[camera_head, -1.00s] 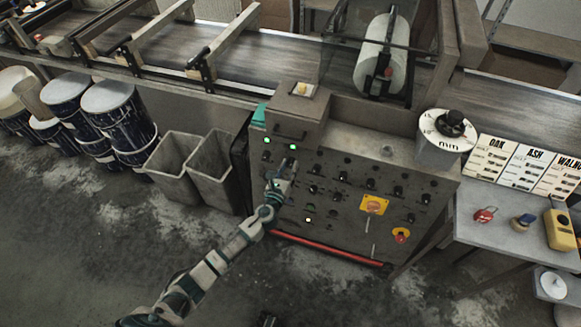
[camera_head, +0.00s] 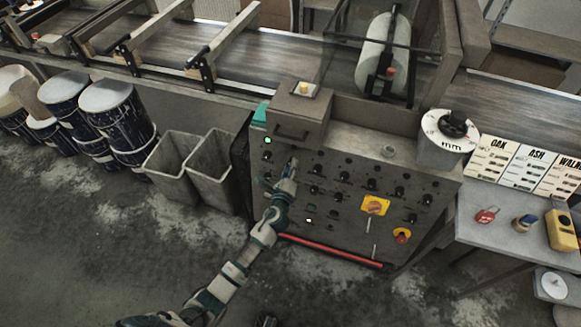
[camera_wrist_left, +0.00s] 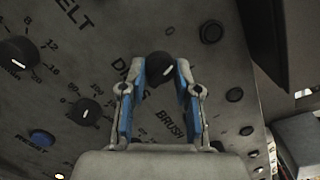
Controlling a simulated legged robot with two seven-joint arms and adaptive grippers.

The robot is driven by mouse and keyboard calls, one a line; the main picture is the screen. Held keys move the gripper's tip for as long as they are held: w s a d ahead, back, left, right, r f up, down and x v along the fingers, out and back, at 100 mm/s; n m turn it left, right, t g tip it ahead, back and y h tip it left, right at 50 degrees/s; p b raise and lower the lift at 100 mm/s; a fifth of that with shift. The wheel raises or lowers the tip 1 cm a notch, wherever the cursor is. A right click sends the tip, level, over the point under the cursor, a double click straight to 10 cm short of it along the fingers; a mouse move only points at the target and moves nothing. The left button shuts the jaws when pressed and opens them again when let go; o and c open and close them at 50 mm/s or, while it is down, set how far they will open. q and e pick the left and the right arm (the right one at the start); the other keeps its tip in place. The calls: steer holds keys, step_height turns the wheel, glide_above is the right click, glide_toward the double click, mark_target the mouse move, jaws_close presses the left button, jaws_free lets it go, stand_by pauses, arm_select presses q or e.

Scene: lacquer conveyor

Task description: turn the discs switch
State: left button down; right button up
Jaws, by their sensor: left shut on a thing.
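The control panel (camera_head: 350,200) is a grey-brown cabinet face with several black knobs and lamps. My left gripper (camera_head: 291,166) is at its upper left part. In the left wrist view, the two blue-padded fingers of my left gripper (camera_wrist_left: 160,82) are shut on a black knob with a white mark (camera_wrist_left: 160,68). A label starting "DI" stands beside this knob, its rest hidden by a finger, so I take it as the discs switch.
Other black knobs (camera_wrist_left: 85,111) and a blue reset button (camera_wrist_left: 42,138) sit close by. A red bar (camera_head: 330,250) runs along the cabinet's foot. Grey bins (camera_head: 212,170) stand to the left, and a side table (camera_head: 500,235) stands to the right.

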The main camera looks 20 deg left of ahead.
arm_select(q)
steer(key=shift+n+y, duration=0.3)
steer(key=shift+n, duration=1)
arm_select(e)
steer(key=shift+s+d+f+g, duration=0.1)
steer(key=shift+s+d+g, duration=0.1)
steer(key=shift+s, duration=0.35)
steer(key=shift+s+d+f+g, duration=0.1)
steer(key=shift+s+g, duration=0.1)
steer(key=shift+s, duration=0.3)
steer(key=shift+d, duration=0.1)
arm_select(q)
steer(key=c, duration=0.8)
jaws_free()
steer(key=shift+f, duration=0.1)
arm_select(e)
steer(key=shift+w+r, duration=0.1)
steer(key=shift+w, duration=0.05)
steer(key=shift+w+a, duration=0.1)
steer(key=shift+a, duration=0.1)
arm_select(q)
steer(key=s, duration=0.4)
steer(key=s+d, duration=0.1)
steer(key=s, duration=0.6)
steer(key=shift+s+d+r, duration=0.15)
steer(key=shift+s+r, duration=0.25)
arm_select(e)
steer(key=shift+d, duration=0.1)
